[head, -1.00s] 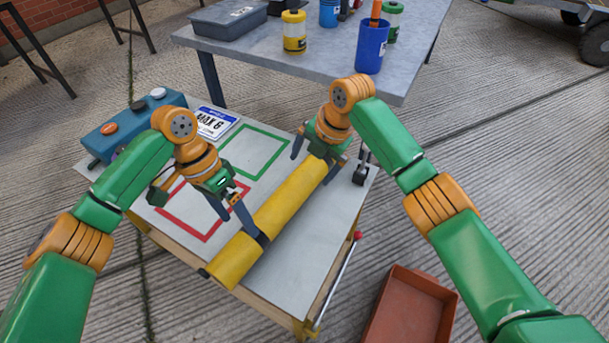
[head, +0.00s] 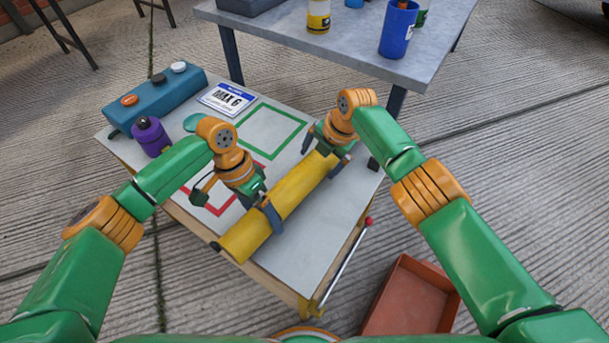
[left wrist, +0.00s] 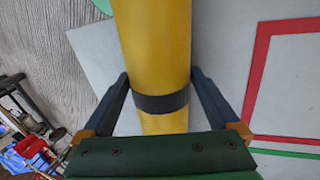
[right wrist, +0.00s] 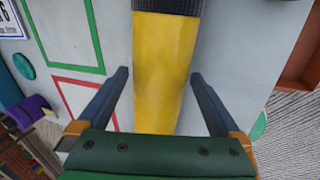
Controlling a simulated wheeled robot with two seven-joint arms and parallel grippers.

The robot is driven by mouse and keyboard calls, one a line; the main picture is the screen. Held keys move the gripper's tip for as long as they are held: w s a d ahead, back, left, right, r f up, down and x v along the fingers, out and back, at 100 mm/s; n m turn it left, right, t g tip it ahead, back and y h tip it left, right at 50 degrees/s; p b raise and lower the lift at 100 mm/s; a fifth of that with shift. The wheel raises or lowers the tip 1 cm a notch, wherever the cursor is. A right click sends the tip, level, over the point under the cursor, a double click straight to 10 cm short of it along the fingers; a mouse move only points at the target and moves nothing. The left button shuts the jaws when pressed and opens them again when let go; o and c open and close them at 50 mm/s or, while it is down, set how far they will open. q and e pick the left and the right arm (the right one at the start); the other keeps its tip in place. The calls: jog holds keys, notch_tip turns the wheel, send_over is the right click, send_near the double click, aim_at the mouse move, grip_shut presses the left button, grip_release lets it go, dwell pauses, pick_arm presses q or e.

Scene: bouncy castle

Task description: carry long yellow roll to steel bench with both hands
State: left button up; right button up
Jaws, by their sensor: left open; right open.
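The long yellow roll (head: 300,190) lies diagonally on the low light-grey table (head: 325,235). My left gripper (head: 260,208) is open around the near part of the roll. My right gripper (head: 325,150) is open around the far part. In the right wrist view its fingers (right wrist: 158,78) stand on either side of the roll, apart from it. The roll's far end is partly hidden by the right gripper. The grey steel bench (head: 345,45) stands behind.
The low table also bears a blue box with buttons (head: 160,100), a purple object (head: 152,138), a label card (head: 228,98) and red and green outlines. A blue cup (head: 398,30) and a yellow can (head: 318,15) stand on the bench. A red-brown bin (head: 410,295) is on the floor.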

pick_arm(q)
grip_shut()
pick_arm(e)
grip_shut()
jog(key=shift+w+r, duration=0.1)
